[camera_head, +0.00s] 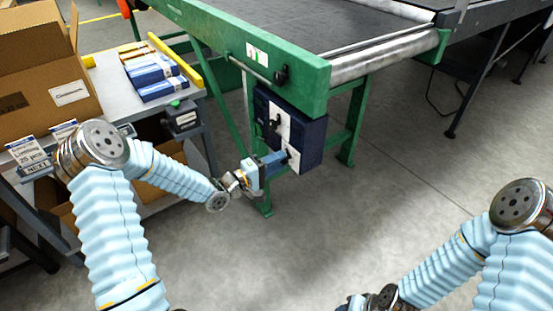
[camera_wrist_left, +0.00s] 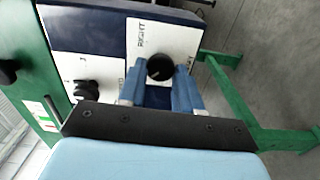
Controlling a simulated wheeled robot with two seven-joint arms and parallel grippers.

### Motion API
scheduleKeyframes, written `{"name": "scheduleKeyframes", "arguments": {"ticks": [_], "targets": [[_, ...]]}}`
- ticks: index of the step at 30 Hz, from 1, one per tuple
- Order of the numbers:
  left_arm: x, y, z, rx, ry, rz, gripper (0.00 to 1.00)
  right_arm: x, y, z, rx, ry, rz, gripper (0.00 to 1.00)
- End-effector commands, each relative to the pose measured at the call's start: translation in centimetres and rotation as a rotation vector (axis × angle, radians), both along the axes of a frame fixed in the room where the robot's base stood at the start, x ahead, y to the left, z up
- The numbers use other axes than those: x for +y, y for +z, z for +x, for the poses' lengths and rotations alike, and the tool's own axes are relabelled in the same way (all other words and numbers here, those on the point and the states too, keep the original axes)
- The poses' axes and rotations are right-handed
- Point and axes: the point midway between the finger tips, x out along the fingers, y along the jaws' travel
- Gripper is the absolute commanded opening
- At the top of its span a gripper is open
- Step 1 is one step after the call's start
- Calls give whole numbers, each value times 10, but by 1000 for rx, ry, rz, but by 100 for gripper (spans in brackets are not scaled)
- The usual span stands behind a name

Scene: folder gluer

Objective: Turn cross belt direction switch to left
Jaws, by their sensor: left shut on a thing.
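The cross belt direction switch is a round black knob (camera_wrist_left: 160,68) on a white plate (camera_wrist_left: 148,38) of the dark blue control box (camera_head: 312,140). The word RIGHT is printed on the plate. Another label on the far side of the knob is partly covered by a finger. My left gripper (camera_head: 283,158) is at the plate, its two blue fingers (camera_wrist_left: 160,92) on either side of the knob and shut on it. In the head view the fingers hide the knob. I cannot tell which way the knob points. My right arm shows at the lower right, but its gripper fingers do not.
A second black knob (camera_wrist_left: 88,90) sits on a neighbouring white plate. The box hangs under the conveyor's green frame (camera_head: 245,55), near green legs (camera_head: 352,120). A table with a cardboard box (camera_head: 45,70) and blue packs (camera_head: 155,75) stands left. Floor to the right is clear.

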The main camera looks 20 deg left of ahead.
Motion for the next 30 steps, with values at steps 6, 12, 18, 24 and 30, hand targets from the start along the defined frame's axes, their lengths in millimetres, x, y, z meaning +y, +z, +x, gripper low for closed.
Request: {"name": "scheduleKeyframes", "arguments": {"ticks": [6, 12, 18, 24, 30], "targets": [[1, -1, 0, 29, 2, -32, 3, 0, 4, 0, 0, 0, 0, 43], [1, -2, 0, 34, 2, -38, 3, 0, 4, 0, 0, 0, 0, 43], [1, -2, 0, 34, 2, -38, 3, 0, 4, 0, 0, 0, 0, 43], [1, -1, 0, 33, 2, -38, 57, 0, 4, 0, 0, 0, 0, 43], [0, -1, 0, 31, 1, -38, 57, 0, 4, 0, 0, 0, 0, 43]]}}
